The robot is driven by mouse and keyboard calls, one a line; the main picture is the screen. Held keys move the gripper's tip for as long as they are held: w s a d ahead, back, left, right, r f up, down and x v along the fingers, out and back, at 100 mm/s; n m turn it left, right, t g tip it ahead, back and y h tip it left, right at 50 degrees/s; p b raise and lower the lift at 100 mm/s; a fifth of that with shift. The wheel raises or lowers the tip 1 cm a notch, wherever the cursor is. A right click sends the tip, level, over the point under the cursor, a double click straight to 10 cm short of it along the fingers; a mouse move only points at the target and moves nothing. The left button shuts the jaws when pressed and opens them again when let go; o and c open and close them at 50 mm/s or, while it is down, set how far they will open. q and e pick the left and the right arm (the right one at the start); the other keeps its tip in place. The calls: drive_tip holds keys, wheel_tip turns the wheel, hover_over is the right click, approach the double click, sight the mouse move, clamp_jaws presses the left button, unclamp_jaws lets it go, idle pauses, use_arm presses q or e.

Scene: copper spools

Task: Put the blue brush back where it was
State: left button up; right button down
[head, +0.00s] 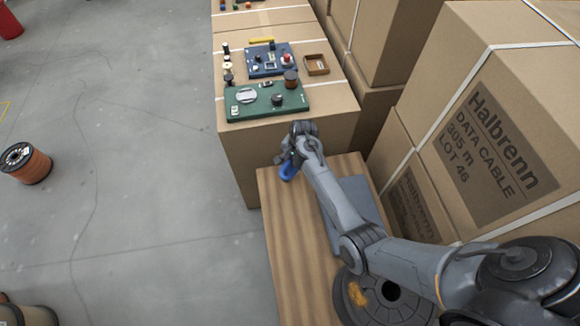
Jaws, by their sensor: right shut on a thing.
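The blue brush (288,171) shows as a small blue piece at the far left corner of the wooden board. My right gripper (289,158) is at the brush and shut on it, near the front edge of the cardboard box. The gripper and wrist hide part of the brush, and I cannot tell whether it touches the wood. My left gripper is not in view.
A green panel (262,112), a blue panel (262,68) and a small brown tray (316,65) lie on the cardboard box (285,145) ahead. Large cartons (500,130) stand close on the right.

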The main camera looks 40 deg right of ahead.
drive_tip(key=shift+w+f, duration=0.3)
drive_tip(key=shift+w, duration=0.2)
drive_tip(key=shift+a+f+b, duration=0.1)
drive_tip(key=shift+f+b, duration=0.75)
drive_tip(key=shift+f, duration=1.1)
drive_tip(key=shift+f, duration=0.2)
drive_tip(key=c, duration=1)
unclamp_jaws()
drive_tip(key=shift+o, duration=0.2)
